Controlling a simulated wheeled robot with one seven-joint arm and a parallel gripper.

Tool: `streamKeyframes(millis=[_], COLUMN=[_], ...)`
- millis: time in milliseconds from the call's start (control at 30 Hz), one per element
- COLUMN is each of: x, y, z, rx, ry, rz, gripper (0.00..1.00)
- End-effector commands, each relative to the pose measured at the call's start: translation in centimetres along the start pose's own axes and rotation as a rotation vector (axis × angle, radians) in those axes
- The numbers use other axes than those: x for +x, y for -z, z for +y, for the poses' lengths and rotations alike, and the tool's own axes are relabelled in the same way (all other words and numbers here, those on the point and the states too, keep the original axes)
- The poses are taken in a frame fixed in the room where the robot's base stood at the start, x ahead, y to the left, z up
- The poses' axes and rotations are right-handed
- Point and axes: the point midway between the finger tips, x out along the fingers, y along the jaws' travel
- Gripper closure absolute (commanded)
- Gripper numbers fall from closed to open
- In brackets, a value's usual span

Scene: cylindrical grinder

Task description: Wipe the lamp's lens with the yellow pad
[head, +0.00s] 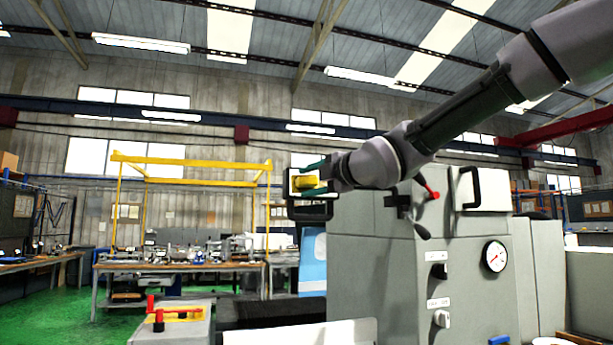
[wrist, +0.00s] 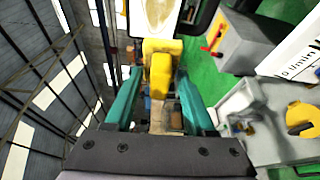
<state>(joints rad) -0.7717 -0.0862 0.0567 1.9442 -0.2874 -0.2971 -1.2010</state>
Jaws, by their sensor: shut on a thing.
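My gripper (head: 314,180) is at the end of my outstretched arm, high beside the grey machine. Its teal fingers are shut on the yellow pad (head: 306,183), one on each side of it. In the wrist view, the pad (wrist: 160,75) sticks out past the fingertips. The lamp's pale lens (wrist: 158,14) is right ahead of the pad, at the top edge, with a yellowish-brown smear on it. The lamp's dark housing (head: 311,211) shows around the gripper in the head view. Pad and lens overlap in the picture; I cannot tell whether they touch.
The grey machine cabinet (head: 375,275) stands under my arm, with a gauge (head: 495,256), a black handle (head: 468,187) and a red-knobbed lever (head: 428,190). A workbench (head: 180,267) with a yellow frame stands behind at left. The green floor is open at far left.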

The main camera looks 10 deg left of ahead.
Motion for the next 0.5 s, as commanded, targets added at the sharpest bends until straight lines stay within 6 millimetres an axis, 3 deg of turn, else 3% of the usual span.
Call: streamKeyframes(millis=[233, 500], x=[-0.1, 2.4], y=[0.9, 0.0], z=[1.4, 1.4], rx=[-0.009, -0.009], ry=[-0.022, -0.021], rz=[0.023, 0.023], gripper=[0.89, 0.89])
